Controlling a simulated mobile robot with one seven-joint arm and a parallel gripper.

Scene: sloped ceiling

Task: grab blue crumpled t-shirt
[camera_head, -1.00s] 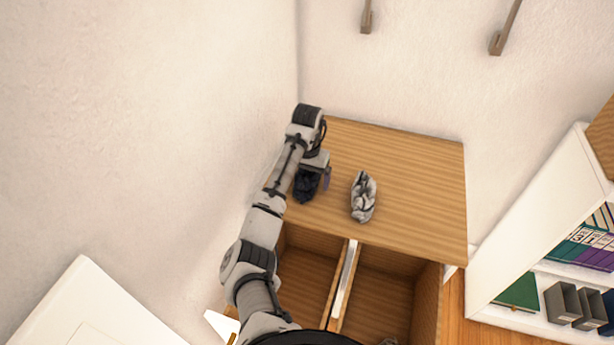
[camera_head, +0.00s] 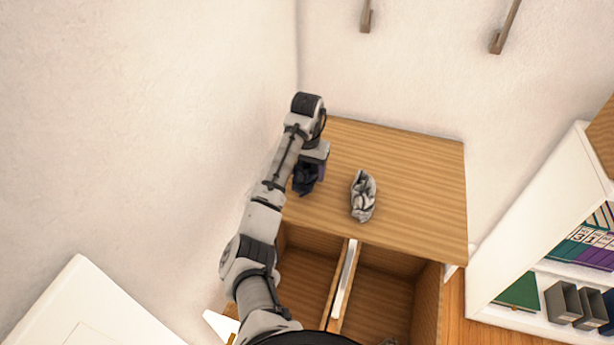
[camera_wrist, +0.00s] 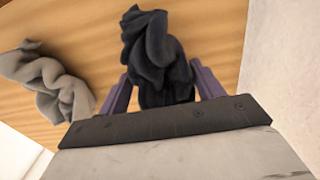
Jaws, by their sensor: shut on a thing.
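The crumpled t-shirt, dark navy blue (camera_head: 304,180), is at the left part of the wooden cabinet top. In the wrist view the dark t-shirt (camera_wrist: 155,50) sits between the two purple-grey fingers of my gripper (camera_wrist: 162,90). My gripper (camera_head: 314,172) is shut on it. Part of the cloth extends beyond the fingers. I cannot tell for sure whether the cloth still touches the wood.
A grey-white crumpled cloth (camera_head: 363,196) lies right of my gripper on the cabinet top (camera_head: 420,190); it also shows in the wrist view (camera_wrist: 50,82). Walls stand close at the left and back. Open compartments (camera_head: 385,295) lie in front. A white bookshelf (camera_head: 530,215) stands right.

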